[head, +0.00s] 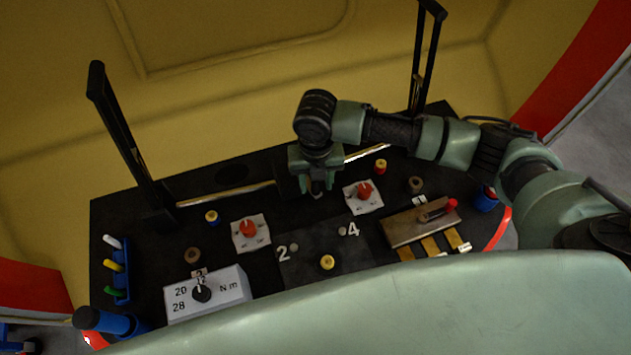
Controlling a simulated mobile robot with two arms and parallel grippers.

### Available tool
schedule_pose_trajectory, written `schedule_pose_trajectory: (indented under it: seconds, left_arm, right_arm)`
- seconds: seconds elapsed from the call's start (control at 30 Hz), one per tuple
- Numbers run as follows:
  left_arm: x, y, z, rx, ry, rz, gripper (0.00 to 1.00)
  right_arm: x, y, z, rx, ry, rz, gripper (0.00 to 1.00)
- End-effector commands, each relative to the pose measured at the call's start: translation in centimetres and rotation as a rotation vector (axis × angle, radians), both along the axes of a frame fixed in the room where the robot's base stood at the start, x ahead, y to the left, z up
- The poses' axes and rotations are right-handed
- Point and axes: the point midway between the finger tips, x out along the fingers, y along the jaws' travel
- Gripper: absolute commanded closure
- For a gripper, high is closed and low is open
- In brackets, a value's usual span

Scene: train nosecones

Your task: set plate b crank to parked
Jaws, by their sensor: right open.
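Two white plates bear red cranks. One red crank (249,228) sits on the left white plate (240,245), left of the middle of the black panel. The other red crank (365,190) sits on the right white plate (374,207). I cannot read their markings, so I cannot tell which is plate b. My right gripper (316,192) is open and points down over the panel, left of the right plate and apart from both cranks. The panel under its fingers is partly hidden. My left gripper is not in view.
A brass plate (400,229) with a red-tipped lever (438,210) lies at the right. A white dial box (232,283) stands front left, beside a blue rack (123,270). Tall black posts rise left (125,135) and right (421,60). Yellow knobs (327,262) dot the panel.

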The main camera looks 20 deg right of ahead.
Motion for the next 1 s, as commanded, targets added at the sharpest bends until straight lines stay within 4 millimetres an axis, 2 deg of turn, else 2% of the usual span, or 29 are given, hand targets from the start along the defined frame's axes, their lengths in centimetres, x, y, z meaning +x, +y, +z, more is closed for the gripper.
schedule_pose_trajectory:
  seconds: [0.13, 0.4, 0.43, 0.57, 1.0]
  left_arm:
    - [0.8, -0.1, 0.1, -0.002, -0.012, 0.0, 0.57]
    - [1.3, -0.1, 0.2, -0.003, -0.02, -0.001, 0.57]
    - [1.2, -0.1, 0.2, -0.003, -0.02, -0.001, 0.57]
    - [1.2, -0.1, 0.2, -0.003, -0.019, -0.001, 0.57]
    - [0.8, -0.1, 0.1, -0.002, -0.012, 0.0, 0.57]
  right_arm:
    - [-0.1, 0.0, -1.1, -0.001, 0.002, 0.002, 0.57]
    - [0.0, 0.0, -1.3, 0.0, 0.0, 0.002, 0.57]
    - [0.0, 0.0, -1.3, 0.0, 0.0, 0.002, 0.62]
    - [0.0, 0.0, -1.3, 0.0, 0.0, 0.002, 0.98]
    - [0.0, 0.0, -1.3, 0.0, 0.0, 0.001, 1.0]
